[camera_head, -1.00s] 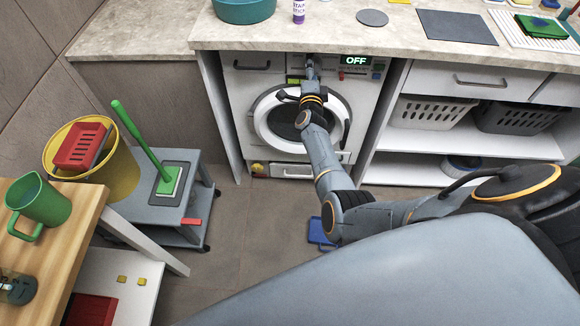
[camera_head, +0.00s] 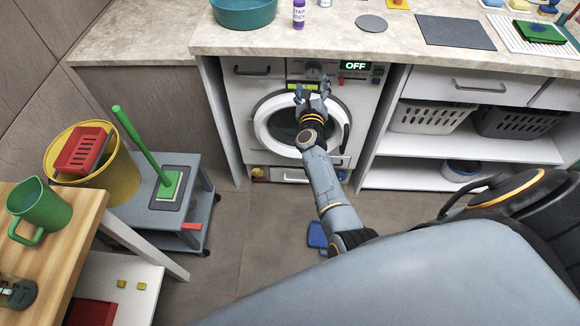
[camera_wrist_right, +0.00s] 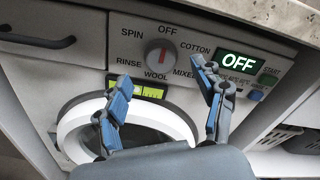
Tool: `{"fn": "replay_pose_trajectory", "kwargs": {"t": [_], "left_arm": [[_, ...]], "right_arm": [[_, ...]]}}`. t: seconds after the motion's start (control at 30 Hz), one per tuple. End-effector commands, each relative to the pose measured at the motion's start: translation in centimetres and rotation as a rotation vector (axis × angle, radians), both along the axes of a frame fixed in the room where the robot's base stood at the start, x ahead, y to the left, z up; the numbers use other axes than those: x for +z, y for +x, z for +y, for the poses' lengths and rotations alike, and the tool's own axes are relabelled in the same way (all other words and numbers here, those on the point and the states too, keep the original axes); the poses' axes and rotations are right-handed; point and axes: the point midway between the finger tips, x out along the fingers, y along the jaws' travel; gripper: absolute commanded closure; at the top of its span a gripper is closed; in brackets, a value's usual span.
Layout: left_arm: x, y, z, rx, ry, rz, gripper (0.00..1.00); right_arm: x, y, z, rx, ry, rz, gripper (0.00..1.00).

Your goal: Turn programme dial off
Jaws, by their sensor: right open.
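The programme dial (camera_wrist_right: 160,54) is a round grey knob with a red mark on the washing machine's panel. In the right wrist view its mark points up, towards the word OFF. The display (camera_wrist_right: 238,63) reads OFF; it also shows in the head view (camera_head: 355,66). In the head view the dial (camera_head: 313,70) sits just beyond my fingertips. My right gripper (camera_wrist_right: 165,82) is open and empty, its fingers spread below and either side of the dial, apart from it. It also shows in the head view (camera_head: 312,90), in front of the machine. My left gripper is not in view.
The washing machine's round door (camera_head: 262,122) is closed below the panel. The worktop (camera_head: 300,38) overhangs the panel. A grey trolley (camera_head: 190,215) with a green-handled brush stands left. A blue dustpan-like object (camera_head: 317,236) lies on the floor. Open floor lies between.

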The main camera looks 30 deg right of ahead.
Motion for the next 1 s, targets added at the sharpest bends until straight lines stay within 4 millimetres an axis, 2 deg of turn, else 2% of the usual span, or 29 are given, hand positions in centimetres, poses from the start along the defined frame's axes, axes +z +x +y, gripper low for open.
{"fn": "replay_pose_trajectory", "kwargs": {"t": [0.07, 0.43, 0.67, 1.0], "left_arm": [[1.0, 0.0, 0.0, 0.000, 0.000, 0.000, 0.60], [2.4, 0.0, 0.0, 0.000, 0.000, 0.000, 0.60], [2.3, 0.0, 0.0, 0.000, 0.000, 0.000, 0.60], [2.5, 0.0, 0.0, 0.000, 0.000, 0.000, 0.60]], "right_arm": [[0.1, -1.5, 0.9, 0.001, 0.001, 0.004, 0.31], [-0.2, -7.6, 4.8, 0.005, -0.009, 0.013, 0.31], [-4.4, -7.7, 7.2, 0.113, -0.183, 0.191, 0.31], [-10.2, -9.2, 10.5, 0.272, -0.422, 0.415, 0.31]]}}
